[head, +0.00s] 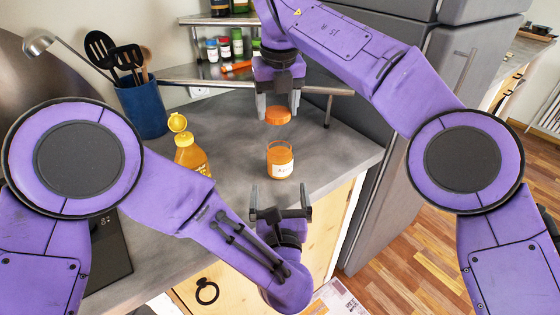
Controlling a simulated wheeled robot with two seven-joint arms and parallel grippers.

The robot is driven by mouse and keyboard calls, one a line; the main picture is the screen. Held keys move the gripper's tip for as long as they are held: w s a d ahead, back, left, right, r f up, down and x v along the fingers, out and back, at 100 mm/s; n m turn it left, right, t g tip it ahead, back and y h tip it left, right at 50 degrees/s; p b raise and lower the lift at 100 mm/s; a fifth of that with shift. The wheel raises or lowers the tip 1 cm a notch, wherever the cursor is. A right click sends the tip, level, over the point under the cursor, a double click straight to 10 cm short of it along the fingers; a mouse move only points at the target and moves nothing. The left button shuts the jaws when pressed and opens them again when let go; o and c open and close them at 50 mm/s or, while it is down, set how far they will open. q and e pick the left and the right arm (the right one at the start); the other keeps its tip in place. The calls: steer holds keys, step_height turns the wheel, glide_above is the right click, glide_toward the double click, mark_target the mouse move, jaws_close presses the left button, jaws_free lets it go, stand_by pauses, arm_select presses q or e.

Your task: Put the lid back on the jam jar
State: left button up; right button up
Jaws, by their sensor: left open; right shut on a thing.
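The jam jar (280,162) stands upright and open-topped on the grey counter, with orange jam and a pale label. The orange lid (278,116) is held above the jar, apart from it, by my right gripper (278,108), which is shut on it. The lid looks roughly level and sits over or slightly behind the jar's mouth; the exact alignment is hard to tell. My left gripper (281,192) is open and empty, in front of the jar and pointing toward it.
A yellow bottle with its cap flipped open (190,152) stands left of the jar. A blue utensil holder (143,108) is behind it. A metal shelf with spice jars (225,47) is at the back. Counter (338,150) right of the jar is clear, ending at an edge.

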arm_select(q)
steer(key=w, duration=1)
steer(key=shift+w, duration=0.2)
arm_select(e)
steer(key=shift+w+d, duration=0.15)
steer(key=shift+d, duration=0.05)
arm_select(q)
steer(key=shift+w, duration=0.3)
arm_select(e)
steer(key=shift+d, duration=0.1)
arm_select(q)
steer(key=c, duration=1.5)
steer(key=shift+c, duration=0.2)
arm_select(e)
glide_above(280, 142)
steer(key=shift+s+f, duration=0.2)
steer(key=shift+f, duration=2.3)
steer(key=shift+f, duration=0.85)
steer(key=shift+f, duration=0.55)
